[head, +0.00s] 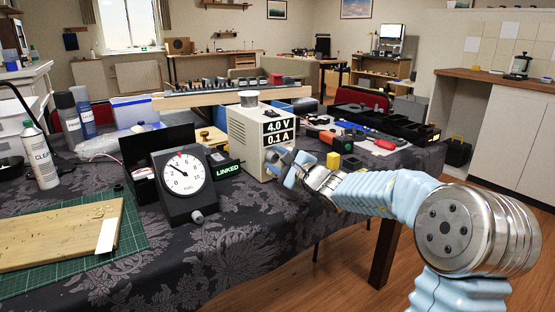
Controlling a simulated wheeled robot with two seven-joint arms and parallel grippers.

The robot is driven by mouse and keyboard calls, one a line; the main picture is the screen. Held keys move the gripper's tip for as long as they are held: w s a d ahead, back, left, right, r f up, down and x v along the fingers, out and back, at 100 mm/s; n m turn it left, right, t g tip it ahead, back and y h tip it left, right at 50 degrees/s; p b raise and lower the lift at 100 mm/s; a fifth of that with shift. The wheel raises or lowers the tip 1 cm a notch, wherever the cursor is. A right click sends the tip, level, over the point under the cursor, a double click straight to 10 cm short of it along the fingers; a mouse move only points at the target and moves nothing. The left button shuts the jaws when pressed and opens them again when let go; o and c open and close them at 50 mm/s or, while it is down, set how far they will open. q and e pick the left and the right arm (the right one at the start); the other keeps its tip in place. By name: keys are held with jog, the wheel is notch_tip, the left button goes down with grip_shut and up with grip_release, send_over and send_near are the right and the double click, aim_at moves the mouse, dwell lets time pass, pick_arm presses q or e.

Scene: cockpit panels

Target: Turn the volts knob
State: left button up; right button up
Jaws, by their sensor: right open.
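A beige power supply box (242,142) stands on the cloth-covered table in the middle of the view. Its black display (278,132) reads 4.0 V above 0.1 A. My right gripper (288,166) is in front of the lower part of the box's face, below the display. It is open, and its light blue fingers point toward the box. I cannot make out the volts knob; the gripper covers much of that area. I cannot tell whether the fingers touch anything. My left gripper is not in view.
A round dial gauge (182,176) stands left of the box, with a green LINKED sign (227,169) between them. A wooden board (62,236) on a green mat (131,236) lies front left.

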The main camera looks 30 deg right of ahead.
jog(key=c, duration=0.8)
jog(key=shift+o, duration=0.2)
jog(key=shift+f+b, duration=0.2)
jog(key=shift+b, duration=0.2)
jog(key=shift+m+b, duration=0.7)
jog(key=shift+b, duration=0.25)
jog(key=shift+r+m, duration=0.15)
jog(key=shift+m, duration=0.15)
jog(key=o, duration=0.8)
jog(key=shift+c, duration=0.2)
